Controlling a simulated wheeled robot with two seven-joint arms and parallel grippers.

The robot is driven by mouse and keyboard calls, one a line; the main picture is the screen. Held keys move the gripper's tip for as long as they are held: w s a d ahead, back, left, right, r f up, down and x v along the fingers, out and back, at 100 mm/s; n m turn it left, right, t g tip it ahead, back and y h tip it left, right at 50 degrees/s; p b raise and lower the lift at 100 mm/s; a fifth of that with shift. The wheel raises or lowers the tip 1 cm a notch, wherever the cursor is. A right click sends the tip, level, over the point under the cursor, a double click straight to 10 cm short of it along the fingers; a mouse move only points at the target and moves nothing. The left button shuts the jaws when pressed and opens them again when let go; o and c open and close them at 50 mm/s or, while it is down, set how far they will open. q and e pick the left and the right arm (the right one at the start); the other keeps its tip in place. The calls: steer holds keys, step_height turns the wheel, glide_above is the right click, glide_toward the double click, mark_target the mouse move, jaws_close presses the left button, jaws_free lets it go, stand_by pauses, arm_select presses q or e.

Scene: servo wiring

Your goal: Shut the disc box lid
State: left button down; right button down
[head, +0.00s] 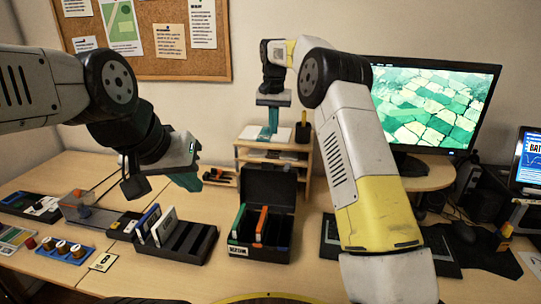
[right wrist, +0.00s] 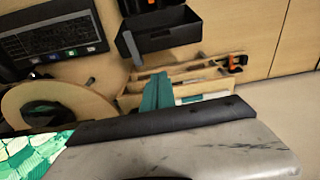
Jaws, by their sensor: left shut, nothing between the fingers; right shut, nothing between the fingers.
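The disc box (head: 262,235) is a black box on the table, with dark, orange and green-edged items inside and a white label on its front. Its black lid (head: 270,187) stands open, upright at the back edge. In the right wrist view the lid (right wrist: 160,32) shows near the top, partly in front of the box. My right gripper (head: 268,131) is shut and empty, pointing down above and behind the lid, near the small wooden shelf; its teal fingers also show in the right wrist view (right wrist: 155,92). My left gripper (head: 203,172) is shut and empty, up and left of the box.
The wooden shelf (head: 275,148) stands behind the box. A black slotted rack (head: 183,243) holding upright cases lies left of it. A keyboard (head: 330,245) and monitor (head: 440,100) are to the right, partly behind my right arm. Small trays fill the left table.

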steer(key=f, duration=0.7)
steer(key=s+a+f, duration=0.1)
steer(key=f, duration=0.2)
steer(key=shift+f, duration=0.4)
steer(key=shift+s+a, duration=0.15)
steer(key=shift+s, duration=0.45)
steer(key=shift+r, duration=0.1)
